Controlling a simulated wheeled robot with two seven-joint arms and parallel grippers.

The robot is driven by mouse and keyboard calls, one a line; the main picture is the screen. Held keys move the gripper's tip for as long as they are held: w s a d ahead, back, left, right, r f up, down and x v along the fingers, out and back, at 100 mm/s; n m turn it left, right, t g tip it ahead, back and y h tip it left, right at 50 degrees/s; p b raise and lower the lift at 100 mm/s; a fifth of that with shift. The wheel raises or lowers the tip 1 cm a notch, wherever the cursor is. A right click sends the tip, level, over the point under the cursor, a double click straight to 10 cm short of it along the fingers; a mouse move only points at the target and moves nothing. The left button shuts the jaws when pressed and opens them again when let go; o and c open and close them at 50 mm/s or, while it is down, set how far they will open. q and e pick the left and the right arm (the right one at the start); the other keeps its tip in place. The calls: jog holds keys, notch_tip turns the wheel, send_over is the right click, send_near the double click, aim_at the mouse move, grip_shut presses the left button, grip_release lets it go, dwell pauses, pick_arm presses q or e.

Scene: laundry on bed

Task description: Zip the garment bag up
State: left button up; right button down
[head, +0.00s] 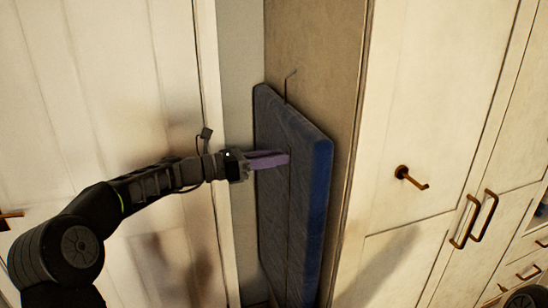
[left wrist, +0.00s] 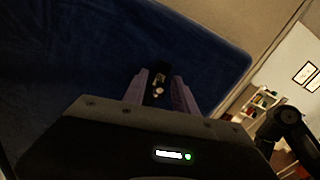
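The blue garment bag (head: 308,200) hangs upright against the side of the wardrobe, under a thin hook. A dark vertical zip line runs down its front. My left gripper (head: 288,159) reaches in from the left, with its purple fingertips at this line in the upper half of the bag. In the left wrist view the blue fabric (left wrist: 80,60) fills the upper left. There the fingers of the gripper (left wrist: 160,88) stand apart on either side of a small dark zip pull (left wrist: 158,78) with a metallic part. I cannot tell whether they press on it. My right gripper is out of view.
The wardrobe (head: 430,120), with a knob-like hook (head: 410,178) and bar handles, stands right of the bag. A pale panelled door (head: 110,70) is behind my left arm. A shelf (left wrist: 255,105) and framed pictures (left wrist: 305,75) show far off in the left wrist view.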

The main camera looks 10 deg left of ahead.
pick_arm(q)
jog(key=b+v, duration=0.2)
jog(key=v, duration=0.5)
jog(key=shift+s+a, duration=0.25)
jog(key=shift+a, duration=0.1)
